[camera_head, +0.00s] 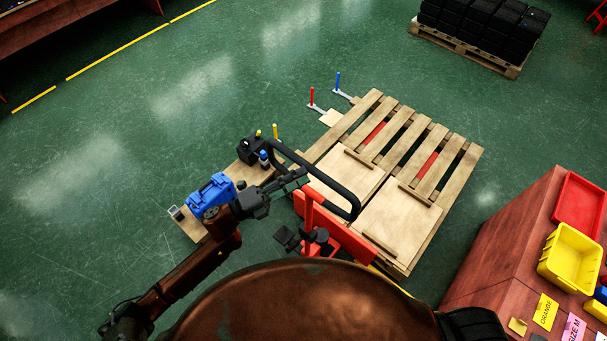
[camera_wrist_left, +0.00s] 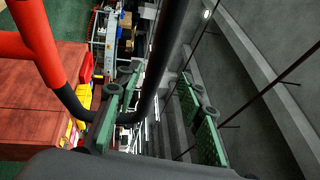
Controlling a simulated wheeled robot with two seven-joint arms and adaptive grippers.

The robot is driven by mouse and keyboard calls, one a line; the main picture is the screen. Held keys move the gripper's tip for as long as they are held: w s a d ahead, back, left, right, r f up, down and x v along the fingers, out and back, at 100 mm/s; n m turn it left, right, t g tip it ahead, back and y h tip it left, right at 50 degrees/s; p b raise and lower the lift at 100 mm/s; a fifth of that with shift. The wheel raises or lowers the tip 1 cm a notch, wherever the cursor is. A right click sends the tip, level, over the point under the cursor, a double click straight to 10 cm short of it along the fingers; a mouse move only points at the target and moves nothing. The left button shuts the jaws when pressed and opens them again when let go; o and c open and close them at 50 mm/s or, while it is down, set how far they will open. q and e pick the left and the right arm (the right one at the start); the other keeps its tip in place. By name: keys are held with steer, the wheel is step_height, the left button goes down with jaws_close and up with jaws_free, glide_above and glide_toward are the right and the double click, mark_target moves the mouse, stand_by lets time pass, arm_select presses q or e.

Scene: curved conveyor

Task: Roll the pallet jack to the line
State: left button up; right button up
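The pallet jack (camera_head: 345,235) is red, with a black looped handle (camera_head: 343,196) leaning toward me. Its red forks show through gaps in a wooden pallet (camera_head: 449,191). My left gripper (camera_head: 290,181) is at the handle loop, on its left part. In the left wrist view, the green-padded fingers stand apart, and the black handle bar (camera_wrist_left: 166,60) runs between or just before them; contact cannot be told. Yellow floor lines (camera_head: 117,51) lie at the upper left, and a short yellow strip shows beside the jack.
A narrow wooden board left of the handle bears a blue case (camera_head: 211,193) and small items. A reddish cabinet (camera_head: 497,249) with red and yellow bins stands at right. A pallet of black boxes (camera_head: 482,22) stands at upper right. Open green floor lies left and behind.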

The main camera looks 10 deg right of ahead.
arm_select(q)
steer(key=v, duration=1)
steer(key=shift+a, duration=0.2)
steer(key=shift+r, duration=0.1)
